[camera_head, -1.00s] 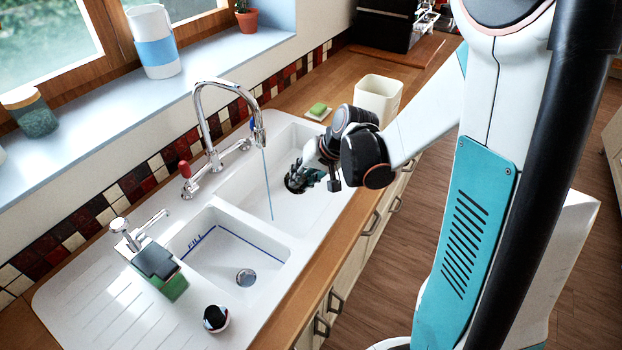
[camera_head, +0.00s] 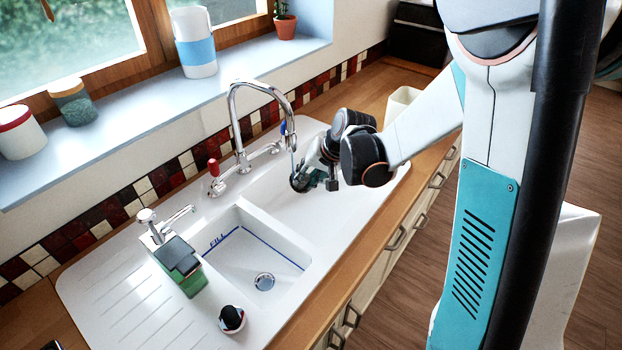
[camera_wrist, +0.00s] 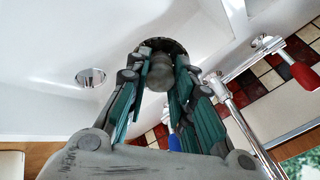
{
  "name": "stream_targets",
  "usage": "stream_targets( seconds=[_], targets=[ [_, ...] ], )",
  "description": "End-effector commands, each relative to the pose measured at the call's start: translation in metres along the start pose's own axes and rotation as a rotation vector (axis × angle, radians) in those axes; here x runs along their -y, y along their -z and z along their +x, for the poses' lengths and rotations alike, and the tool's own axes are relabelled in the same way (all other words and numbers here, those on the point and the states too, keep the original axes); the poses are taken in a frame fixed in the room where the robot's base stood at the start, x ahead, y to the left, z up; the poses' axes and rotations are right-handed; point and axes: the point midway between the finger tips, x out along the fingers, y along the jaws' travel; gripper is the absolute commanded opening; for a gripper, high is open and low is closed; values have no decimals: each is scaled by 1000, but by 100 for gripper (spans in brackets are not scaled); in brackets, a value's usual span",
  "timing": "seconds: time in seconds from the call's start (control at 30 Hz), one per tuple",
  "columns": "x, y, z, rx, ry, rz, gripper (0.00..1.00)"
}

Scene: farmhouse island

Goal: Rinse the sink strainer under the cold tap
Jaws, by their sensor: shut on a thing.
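My gripper (camera_head: 311,180) is shut on the knob of the sink strainer (camera_head: 298,183), held above the right basin. In the wrist view my gripper (camera_wrist: 160,80) has its teal fingers on either side of the strainer's grey knob (camera_wrist: 161,72); the dark round rim shows beyond. The chrome tap (camera_head: 236,115) arches over, its spout end just above the strainer. A thin bluish stream runs from the spout down to the strainer; whether it wets all of it cannot be told. The blue cold handle (camera_head: 283,128) is beside the spout and the red handle (camera_head: 213,167) is to the left.
The left basin (camera_head: 240,262) has a blue fill line and a drain (camera_head: 264,282). A soap dispenser with sponge holder (camera_head: 180,262) and a round black-and-white brush (camera_head: 232,319) stand near it. A cream container (camera_head: 402,104) stands behind my arm. Jars line the sill.

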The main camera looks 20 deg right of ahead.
Motion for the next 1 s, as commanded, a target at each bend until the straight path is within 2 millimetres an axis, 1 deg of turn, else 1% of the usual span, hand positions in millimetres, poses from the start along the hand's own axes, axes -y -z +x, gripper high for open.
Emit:
stream_targets(
  seconds=[0.6,1.0],
  targets=[
    [0,1,1,0,0,1,0],
    [-6,10,1,0,0,2,0]
  ],
)
